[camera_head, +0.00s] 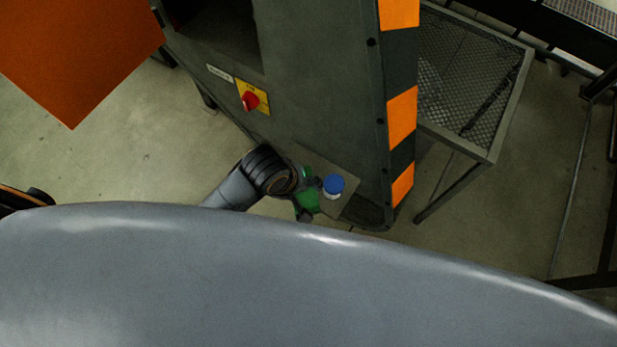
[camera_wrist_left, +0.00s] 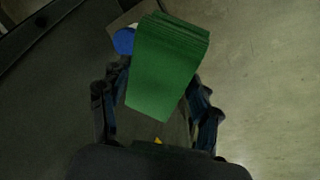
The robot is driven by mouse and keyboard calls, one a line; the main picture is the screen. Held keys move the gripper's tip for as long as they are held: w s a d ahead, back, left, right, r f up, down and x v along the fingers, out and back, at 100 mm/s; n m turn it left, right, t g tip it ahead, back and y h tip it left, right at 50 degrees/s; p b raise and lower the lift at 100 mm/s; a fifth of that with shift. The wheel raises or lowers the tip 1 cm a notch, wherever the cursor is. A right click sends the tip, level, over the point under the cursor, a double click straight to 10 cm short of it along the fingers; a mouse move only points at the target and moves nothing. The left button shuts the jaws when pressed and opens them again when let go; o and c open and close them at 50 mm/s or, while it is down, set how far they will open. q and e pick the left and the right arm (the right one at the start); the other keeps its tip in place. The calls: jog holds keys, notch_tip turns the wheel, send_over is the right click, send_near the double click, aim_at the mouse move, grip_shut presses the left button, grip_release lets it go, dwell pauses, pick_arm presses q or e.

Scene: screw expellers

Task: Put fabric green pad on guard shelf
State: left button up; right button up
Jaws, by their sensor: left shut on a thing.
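The green fabric pad (camera_head: 306,199) is held in my left gripper (camera_head: 308,193). In the left wrist view, the pad (camera_wrist_left: 165,75) looks like a stack of green layers between the two fingers of the gripper (camera_wrist_left: 156,105). A small grey shelf (camera_head: 322,164) juts from the side of the machine; I take it as the guard shelf. The pad and gripper overlap this shelf in the head view. I cannot tell whether the pad touches it. My right gripper is not in view.
A blue-capped jar (camera_head: 333,185) stands on the shelf close beside the pad, and its blue lid (camera_wrist_left: 124,41) shows behind the pad. The machine wall (camera_head: 320,90) with a red switch (camera_head: 250,101) rises behind. A mesh-topped table (camera_head: 465,80) stands right.

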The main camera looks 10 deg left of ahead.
pick_arm(q)
jog(key=w+a+f, duration=0.1)
jog(key=w+f, duration=0.2)
jog(key=w, duration=0.1)
jog(key=w+a+f, duration=0.2)
jog(key=w+f, duration=0.1)
jog(key=w+a+f, duration=0.2)
jog(key=w+f, duration=0.1)
jog(key=w, duration=0.1)
jog(key=shift+w+a+f, duration=0.1)
jog(key=shift+w+a, duration=0.05)
jog(key=shift+w, duration=0.2)
jog(key=shift+w+f+b, duration=0.1)
jog(key=shift+f+b, duration=0.3)
jog(key=shift+f, duration=1.2)
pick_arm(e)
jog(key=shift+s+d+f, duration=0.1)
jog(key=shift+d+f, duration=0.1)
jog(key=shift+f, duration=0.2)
pick_arm(q)
jog(key=o, duration=1.1)
jog(key=shift+f, duration=0.15)
jog(key=shift+o, duration=0.2)
